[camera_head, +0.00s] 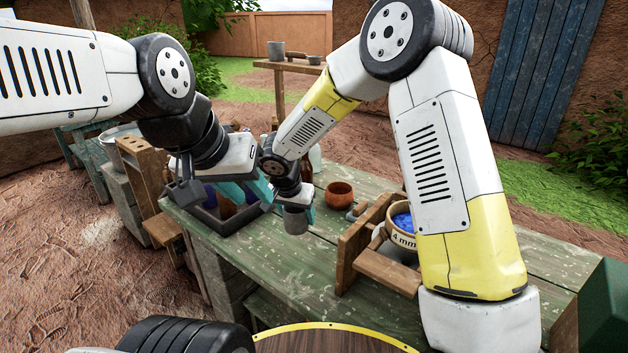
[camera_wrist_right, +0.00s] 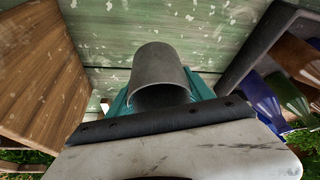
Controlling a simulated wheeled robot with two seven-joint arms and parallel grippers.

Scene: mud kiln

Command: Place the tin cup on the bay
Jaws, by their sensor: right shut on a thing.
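The tin cup (camera_head: 296,220) is a small grey metal cylinder held in my right gripper (camera_head: 296,205) over the green table, just right of the dark tray. It also shows in the right wrist view (camera_wrist_right: 158,68), between the teal fingers, with the green boards behind it. I cannot tell whether its base touches the table. My left gripper (camera_head: 247,192) hangs over the dark tray, its teal fingers apart and nothing seen between them. No part is clearly marked as the bay; a wooden divider frame (camera_head: 352,250) stands on the table to the right of the cup.
The dark tray (camera_head: 213,226) holds blue and brown things. A brown clay bowl (camera_head: 340,194) stands behind and right of the cup. A bowl marked "4 mm" (camera_head: 404,238) with blue contents sits in the wooden frame. The green table (camera_head: 280,262) is bare in front of the cup.

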